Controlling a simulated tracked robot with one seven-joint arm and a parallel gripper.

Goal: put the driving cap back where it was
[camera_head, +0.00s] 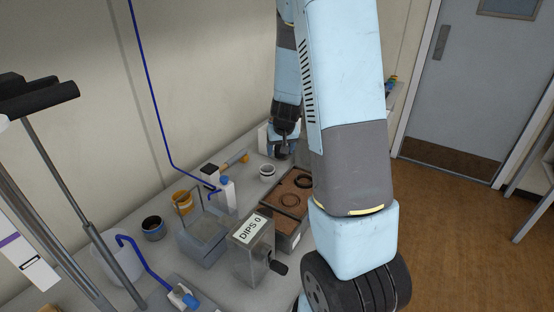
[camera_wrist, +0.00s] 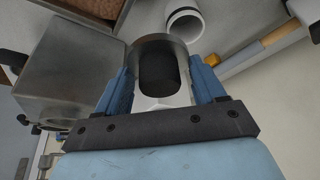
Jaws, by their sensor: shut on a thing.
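My gripper (camera_head: 281,147) is over the far part of the bench in the head view. In the wrist view my gripper's blue fingers (camera_wrist: 160,85) are shut on a round dark piece, which I take to be the driving cap (camera_wrist: 157,43). It has a grey rim and a black middle, and sits between the fingers. I cannot tell how far the cap is above the bench.
A white cup (camera_head: 266,174) stands near the tray; it shows beyond the cap in the wrist view (camera_wrist: 184,22). A wooden-handled tool (camera_head: 236,160) lies behind.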

